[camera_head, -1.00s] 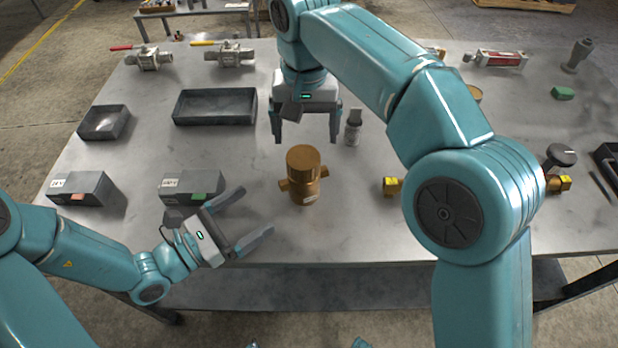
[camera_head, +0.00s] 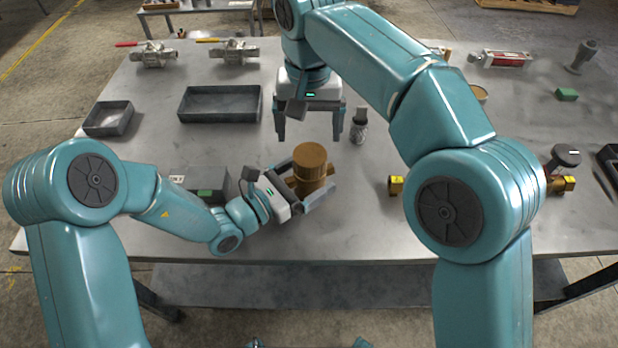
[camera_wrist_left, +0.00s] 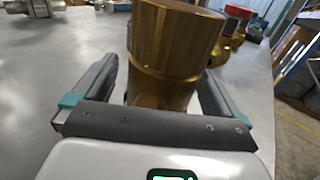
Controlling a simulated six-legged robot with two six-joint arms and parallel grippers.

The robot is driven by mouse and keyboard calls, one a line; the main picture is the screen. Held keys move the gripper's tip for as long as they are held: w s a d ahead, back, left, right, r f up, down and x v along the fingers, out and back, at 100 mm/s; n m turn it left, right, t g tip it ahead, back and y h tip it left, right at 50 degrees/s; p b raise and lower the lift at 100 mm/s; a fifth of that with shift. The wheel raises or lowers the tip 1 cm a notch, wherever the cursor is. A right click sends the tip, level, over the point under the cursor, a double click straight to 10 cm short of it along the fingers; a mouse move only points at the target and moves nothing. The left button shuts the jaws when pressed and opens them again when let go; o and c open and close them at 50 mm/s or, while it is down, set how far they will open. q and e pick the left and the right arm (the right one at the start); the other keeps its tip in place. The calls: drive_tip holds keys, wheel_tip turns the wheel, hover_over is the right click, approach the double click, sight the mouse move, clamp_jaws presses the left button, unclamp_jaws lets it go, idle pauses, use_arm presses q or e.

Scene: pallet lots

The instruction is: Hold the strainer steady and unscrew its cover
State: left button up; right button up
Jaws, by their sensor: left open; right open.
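The strainer (camera_head: 308,176) is a brass body standing upright on the table, with a round brass cover (camera_head: 310,155) on top and a side port at its right. My left gripper (camera_head: 308,190) is open around the strainer's body, one finger on each side. In the left wrist view the strainer (camera_wrist_left: 172,50) stands between the two fingers, with a gap visible on the left side; its lower part is hidden by the gripper. My right gripper (camera_head: 308,135) is open and empty, pointing down above the table behind the strainer.
A grey box (camera_head: 207,184) is beside my left forearm. An empty dark tray (camera_head: 220,118) and a smaller one (camera_head: 108,130) lie at the left. A brass fitting (camera_head: 396,186) is to the right.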

sight(311, 154)
use_arm(q)
drive_tip(key=shift+s+d+r, duration=0.1)
drive_tip(key=c, duration=0.5)
use_arm(e)
drive_tip(key=shift+s+d+r, duration=0.1)
drive_tip(key=shift+s, duration=0.05)
use_arm(q)
clamp_jaws()
use_arm(e)
drive_tip(key=m, duration=0.8)
drive_tip(key=shift+f+m, duration=0.2)
drive_tip(key=shift+m, duration=0.2)
wheel_tip(311, 154, down, 8)
drive_tip(key=shift+r, duration=0.15)
